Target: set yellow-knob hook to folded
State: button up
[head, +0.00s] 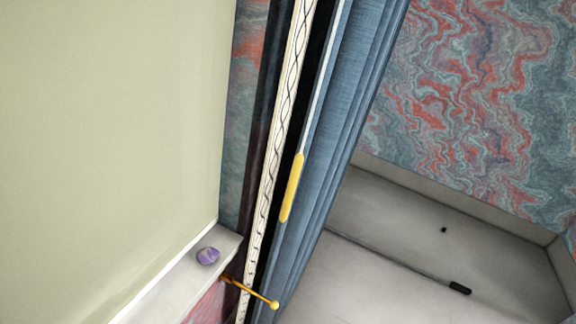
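A thin orange-yellow hook with a round yellow knob (274,304) shows near the bottom of the head view. Its rod runs from beside the pale ledge at the left, down and right across the patterned strip, to the knob. The rod appears to stick out from the wall. The knob overlaps the lower edge of the blue curtain in the picture; I cannot tell whether they touch. My gripper is not in view.
A blue curtain (352,90) hangs beside a dark frame and a cream patterned strip (285,95). A yellow bar (292,187) lies along the curtain's edge. A purple stone (208,256) sits on the ledge (180,285). A small black object (460,288) lies at lower right.

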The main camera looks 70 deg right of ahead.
aim_at(275, 305)
jog(key=z, duration=0.45)
jog(key=k+l+z, duration=0.1)
jog(key=z, duration=0.35)
jog(key=l+z, duration=0.15)
jog(key=z, duration=0.3)
jog(key=k, duration=0.05)
